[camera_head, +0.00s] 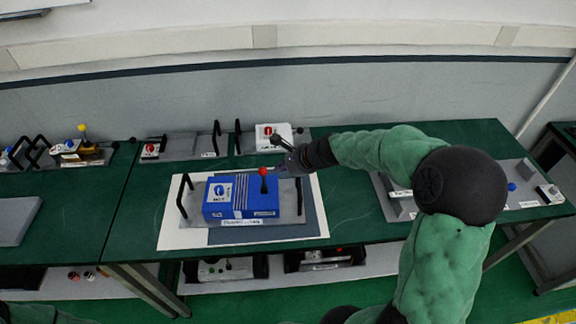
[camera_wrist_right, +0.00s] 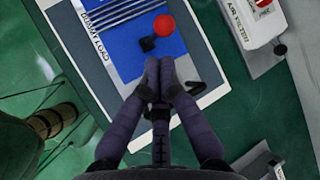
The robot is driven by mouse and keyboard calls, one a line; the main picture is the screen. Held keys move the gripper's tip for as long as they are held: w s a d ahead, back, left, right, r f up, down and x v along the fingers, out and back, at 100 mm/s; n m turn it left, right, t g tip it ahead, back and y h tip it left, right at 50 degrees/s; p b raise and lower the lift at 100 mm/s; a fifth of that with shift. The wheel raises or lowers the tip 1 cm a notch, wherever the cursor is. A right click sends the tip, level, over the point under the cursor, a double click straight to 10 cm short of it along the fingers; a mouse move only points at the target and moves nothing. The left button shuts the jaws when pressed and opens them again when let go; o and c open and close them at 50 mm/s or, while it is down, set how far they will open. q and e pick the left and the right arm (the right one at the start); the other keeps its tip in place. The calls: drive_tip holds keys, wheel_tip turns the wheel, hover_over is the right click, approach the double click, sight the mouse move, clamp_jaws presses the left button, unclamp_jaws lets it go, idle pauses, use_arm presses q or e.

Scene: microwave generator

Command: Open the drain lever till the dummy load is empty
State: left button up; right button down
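The dummy load is a blue box (camera_head: 221,205) with a white label, on a grey tray with black handles on the middle table. Its drain lever has a red ball (camera_head: 263,172) standing up at the right part of the box. In the right wrist view the red ball (camera_wrist_right: 164,25) and a small black part (camera_wrist_right: 149,44) sit on the blue top (camera_wrist_right: 110,40), just beyond my fingertips. My right gripper (camera_head: 286,166) is beside the ball on its right; its fingers (camera_wrist_right: 160,66) are together with nothing seen between them. Contact with the lever cannot be told. My left gripper is out of view.
A white box labelled as air filter (camera_wrist_right: 245,18) stands behind the load, also in the head view (camera_head: 266,132). A grey panel with a blue knob (camera_head: 512,187) lies at right. Bare green tabletop (camera_head: 350,222) shows right of the load. Other units (camera_head: 230,268) sit below.

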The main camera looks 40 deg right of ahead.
sight(266, 169)
drive_tip(key=b+x, duration=0.1)
drive_tip(key=x, duration=0.5)
drive_tip(key=shift+w+a+f, duration=0.15)
drive_tip(key=shift+w+f, duration=0.1)
drive_tip(key=shift+f, duration=0.05)
drive_tip(key=shift+w, duration=0.1)
drive_tip(key=shift+w+d, duration=0.5)
drive_tip(key=shift+w, duration=0.15)
drive_tip(key=shift+s+a, duration=0.1)
drive_tip(key=shift+s, duration=0.05)
